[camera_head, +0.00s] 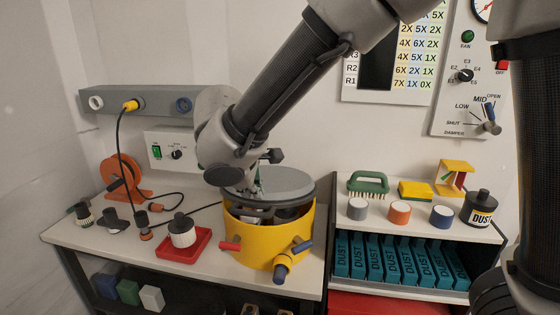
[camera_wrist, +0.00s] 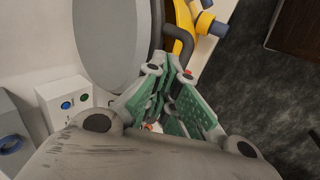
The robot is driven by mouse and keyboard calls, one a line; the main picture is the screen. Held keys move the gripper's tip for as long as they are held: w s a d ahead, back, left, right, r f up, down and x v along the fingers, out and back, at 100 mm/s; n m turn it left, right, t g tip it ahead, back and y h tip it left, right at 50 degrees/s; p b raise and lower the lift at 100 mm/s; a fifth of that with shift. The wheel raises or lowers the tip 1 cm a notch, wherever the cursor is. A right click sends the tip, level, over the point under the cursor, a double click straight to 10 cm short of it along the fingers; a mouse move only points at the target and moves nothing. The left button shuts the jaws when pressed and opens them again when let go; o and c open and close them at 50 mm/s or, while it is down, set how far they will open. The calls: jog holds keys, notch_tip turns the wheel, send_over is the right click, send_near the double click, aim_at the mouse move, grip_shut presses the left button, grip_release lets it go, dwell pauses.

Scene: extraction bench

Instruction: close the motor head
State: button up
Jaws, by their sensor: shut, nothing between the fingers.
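The motor head (camera_head: 285,181) is a grey disc above the yellow drum (camera_head: 245,230) on the bench. Its front edge is apart from the drum's rim, and dark and pale parts show in the gap. In the wrist view the grey disc (camera_wrist: 105,40) fills the upper left, with the yellow drum (camera_wrist: 185,18) and a dark curved bar (camera_wrist: 182,40) beside it. My gripper (camera_head: 257,183) is over the disc's left part; its green fingers (camera_wrist: 170,75) are shut and empty, close to the disc's edge. I cannot tell whether they touch it. My arm hides the disc's back left.
A red tray (camera_head: 185,256) holding a white-and-black part stands left of the drum. A black cable (camera_head: 120,150) runs down to the bench. An orange reel (camera_head: 122,175) is at the left. A shelf (camera_head: 400,229) with a brush, several jars and teal dust boxes stands at the right.

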jog(key=o, duration=0.6)
jog(key=shift+w+a+r, duration=0.1)
jog(key=shift+w+a, duration=0.2)
jog(key=shift+w, duration=0.1)
jog(key=shift+c, duration=0.2)
jog(key=v, duration=1.2)
jog(key=s+d+m, duration=0.3)
jog(key=d+m, duration=0.2)
jog(key=d, duration=0.9)
jog(key=s+d+f+m+g, duration=0.1)
jog(key=s+d+m, duration=0.2)
jog(key=d, duration=1.2)
jog(key=s+d+f+m+y, duration=0.1)
jog(key=s+d+m, duration=0.3)
jog(key=d, duration=1.1)
jog(key=m, duration=0.3)
jog(key=shift+d+m+g, duration=0.2)
jog(key=shift+m+g, duration=0.1)
jog(key=shift+m, duration=0.1)
